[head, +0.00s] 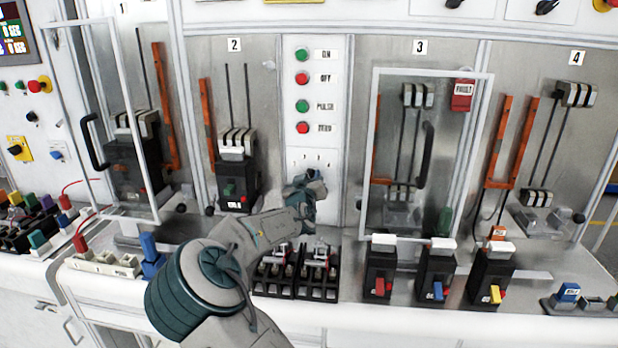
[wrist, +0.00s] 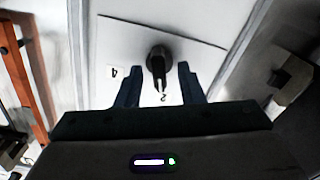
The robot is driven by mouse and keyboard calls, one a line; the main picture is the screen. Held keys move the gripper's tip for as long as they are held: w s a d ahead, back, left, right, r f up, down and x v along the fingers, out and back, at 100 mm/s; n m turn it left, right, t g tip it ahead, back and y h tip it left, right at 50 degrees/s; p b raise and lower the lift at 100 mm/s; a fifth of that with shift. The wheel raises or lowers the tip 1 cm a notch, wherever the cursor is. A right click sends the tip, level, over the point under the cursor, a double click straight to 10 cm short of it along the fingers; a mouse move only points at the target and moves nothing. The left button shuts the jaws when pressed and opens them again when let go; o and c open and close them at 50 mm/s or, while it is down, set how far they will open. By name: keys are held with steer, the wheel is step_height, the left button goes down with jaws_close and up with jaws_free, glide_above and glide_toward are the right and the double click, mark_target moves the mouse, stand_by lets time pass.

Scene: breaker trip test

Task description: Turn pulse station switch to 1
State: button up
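The pulse station switch (wrist: 157,60) is a dark rotary knob on the white panel (head: 301,85) between bays 2 and 3. In the wrist view its narrow handle points down toward the label 2, and a label 4 (wrist: 113,72) is at its left. My gripper (wrist: 160,68) is open, with one finger on each side of the knob and gaps visible between. In the head view my gripper (head: 306,186) is at the bottom of this panel and hides the knob; small number labels show just above it.
Green and red buttons (head: 302,79) run up the panel above the switch. A framed clear door (head: 432,150) with a black handle stands to the right, in bay 3. Black terminal blocks (head: 297,280) sit on the counter below my arm. Several breakers (head: 437,275) stand at right.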

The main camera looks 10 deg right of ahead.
jaws_close()
steer(key=shift+f+n+b, duration=0.15)
steer(key=shift+n+b, duration=0.15)
steer(key=shift+b, duration=0.2)
steer(key=shift+w+a+n+b, duration=0.1)
steer(key=shift+n+b, duration=3.6)
steer(key=shift+b, duration=0.15)
